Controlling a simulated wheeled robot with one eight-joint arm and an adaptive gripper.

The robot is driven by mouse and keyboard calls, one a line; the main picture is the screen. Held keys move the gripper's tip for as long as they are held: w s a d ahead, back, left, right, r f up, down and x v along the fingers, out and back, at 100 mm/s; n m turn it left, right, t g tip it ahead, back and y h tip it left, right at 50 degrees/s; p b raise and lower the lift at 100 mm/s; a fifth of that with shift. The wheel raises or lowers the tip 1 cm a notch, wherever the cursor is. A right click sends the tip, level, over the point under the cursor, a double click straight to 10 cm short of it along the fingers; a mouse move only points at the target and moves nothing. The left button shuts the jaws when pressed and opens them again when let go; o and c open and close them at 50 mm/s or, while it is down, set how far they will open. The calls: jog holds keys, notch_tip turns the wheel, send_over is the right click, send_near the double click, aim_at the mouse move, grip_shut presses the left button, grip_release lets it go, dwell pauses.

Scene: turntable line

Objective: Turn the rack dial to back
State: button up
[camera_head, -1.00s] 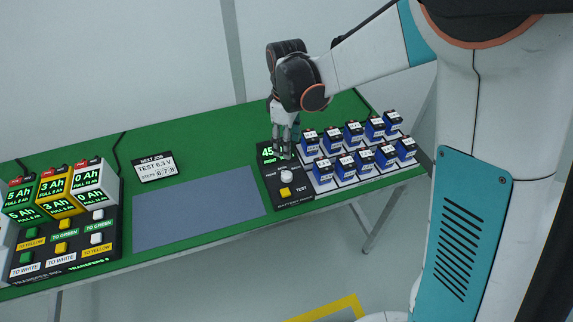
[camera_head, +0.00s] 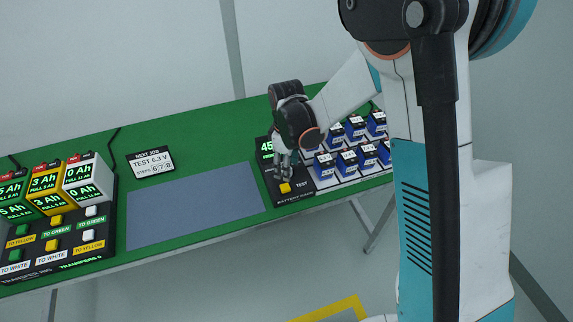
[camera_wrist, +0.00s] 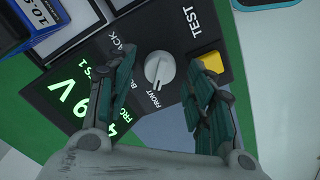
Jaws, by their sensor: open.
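The rack dial (camera_wrist: 159,68) is a round grey-white knob with a raised ridge, on the dark rack panel (camera_head: 300,195). In the wrist view its ridge points roughly towards the FRONT label; BACK is printed at the opposite side and a third label is partly hidden. My gripper (camera_wrist: 162,92) is open, with one finger on each side of the dial and visible gaps between them. In the head view my gripper (camera_head: 284,166) is over the panel and hides the dial. A green display (camera_wrist: 85,100) beside it is partly covered by a finger.
A yellow TEST button (camera_wrist: 210,63) lies close to the right finger. Several blue batteries (camera_head: 348,160) stand on the rack right of the panel. A grey-blue mat (camera_head: 195,205) is clear to the left; the transfer rig (camera_head: 60,240) is farther left.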

jog(key=c, duration=1.1)
jog(key=shift+m, duration=0.3)
jog(key=m+b, duration=0.1)
jog(key=m, duration=0.3)
jog(key=m+b, duration=0.1)
jog(key=m, duration=0.9)
jog(key=shift+m+b, duration=0.4)
jog(key=shift+m, duration=2.3)
